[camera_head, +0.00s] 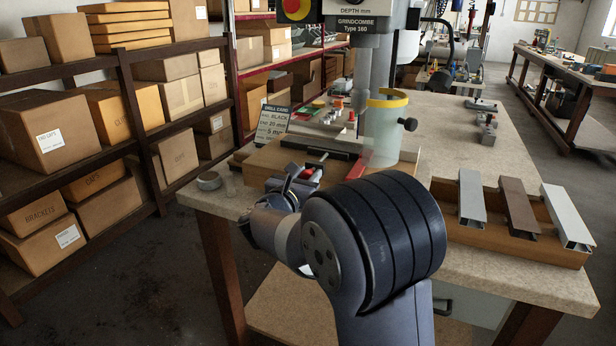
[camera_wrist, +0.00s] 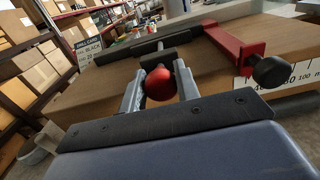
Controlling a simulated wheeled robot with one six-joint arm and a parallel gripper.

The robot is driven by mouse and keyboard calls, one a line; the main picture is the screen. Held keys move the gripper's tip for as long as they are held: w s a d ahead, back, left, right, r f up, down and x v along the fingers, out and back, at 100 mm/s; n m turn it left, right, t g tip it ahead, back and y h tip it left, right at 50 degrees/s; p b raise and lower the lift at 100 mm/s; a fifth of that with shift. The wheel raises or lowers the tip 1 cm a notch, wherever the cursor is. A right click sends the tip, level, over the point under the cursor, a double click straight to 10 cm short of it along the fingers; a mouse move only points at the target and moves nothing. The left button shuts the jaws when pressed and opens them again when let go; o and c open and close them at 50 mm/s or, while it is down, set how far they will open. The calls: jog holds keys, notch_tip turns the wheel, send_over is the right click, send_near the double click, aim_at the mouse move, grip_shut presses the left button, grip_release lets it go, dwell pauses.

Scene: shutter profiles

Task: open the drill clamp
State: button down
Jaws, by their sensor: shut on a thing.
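The drill clamp is a dark jaw bar (camera_head: 322,147) on the wooden drill bed, also seen in the wrist view (camera_wrist: 128,50). A short grey shaft runs from it to a red ball knob (camera_wrist: 160,84). My gripper (camera_wrist: 159,70) is shut on the red knob, one grey finger on each side. In the head view, my gripper (camera_head: 296,181) is at the bed's front edge, with the red knob (camera_head: 309,172) partly hidden by it. Whether a profile lies in the clamp cannot be told.
A red stop (camera_wrist: 232,42) with a black knob stands right of the clamp. A clear guard (camera_head: 382,140) with a yellow rim hangs below the drill. Brown, grey and white profiles lie on a wooden rack (camera_head: 470,235) at right. A sign card (camera_head: 272,124) stands at left.

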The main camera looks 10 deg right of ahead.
jog(key=b+v, duration=0.4)
jog(key=v, duration=0.3)
jog(key=c, duration=1.5)
grip_release()
jog(key=shift+f, duration=0.1)
jog(key=shift+o, duration=0.8)
jog(key=shift+s+a, duration=0.15)
jog(key=shift+o, duration=1.2)
jog(key=v, duration=1)
jog(key=shift+s+a, duration=0.2)
jog(key=shift+s, duration=0.15)
